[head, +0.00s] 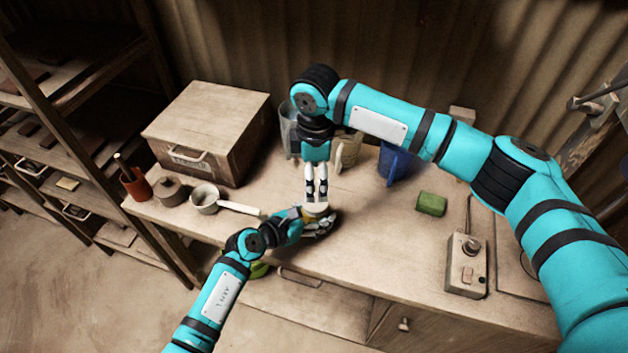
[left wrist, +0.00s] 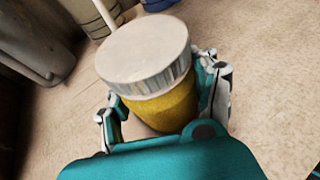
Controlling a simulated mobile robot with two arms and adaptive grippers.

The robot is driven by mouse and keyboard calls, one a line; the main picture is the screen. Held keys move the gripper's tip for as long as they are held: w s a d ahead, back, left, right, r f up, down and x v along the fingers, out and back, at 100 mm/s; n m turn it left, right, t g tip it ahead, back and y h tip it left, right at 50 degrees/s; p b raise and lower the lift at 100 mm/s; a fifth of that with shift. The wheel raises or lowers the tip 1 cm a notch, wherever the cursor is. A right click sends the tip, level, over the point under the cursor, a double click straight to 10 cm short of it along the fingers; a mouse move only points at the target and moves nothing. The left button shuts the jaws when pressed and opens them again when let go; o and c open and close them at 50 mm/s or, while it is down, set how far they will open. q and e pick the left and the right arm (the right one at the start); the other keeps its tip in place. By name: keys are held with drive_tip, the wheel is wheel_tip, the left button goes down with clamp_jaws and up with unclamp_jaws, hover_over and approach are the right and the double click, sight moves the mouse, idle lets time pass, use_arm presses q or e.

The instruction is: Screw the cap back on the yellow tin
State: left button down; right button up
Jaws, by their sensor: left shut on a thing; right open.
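The yellow tin (left wrist: 165,108) stands between the fingers of my left gripper (head: 318,224), which is shut around its side. The pale round cap (left wrist: 145,50) sits on top of the tin; I cannot tell how far it is threaded. In the head view the cap (head: 317,208) shows as a small light disc, and the tin is mostly hidden by my left gripper. My right gripper (head: 316,196) points straight down over the cap and is open. Its fingertips are right at or just above the cap; contact is not clear.
A blue mug (head: 394,163) stands behind. A green block (head: 432,204) and a switch box (head: 466,270) lie at right. Bench is clear around (head: 385,245).

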sight(315, 213)
idle(0.3)
drive_tip(key=shift+f, duration=4)
drive_tip(key=c, duration=1.2)
drive_tip(key=m, duration=0.5)
drive_tip(key=shift+c, duration=0.2)
drive_tip(key=o, duration=1.3)
drive_tip(key=shift+o, duration=0.2)
drive_tip(key=shift+r, duration=0.1)
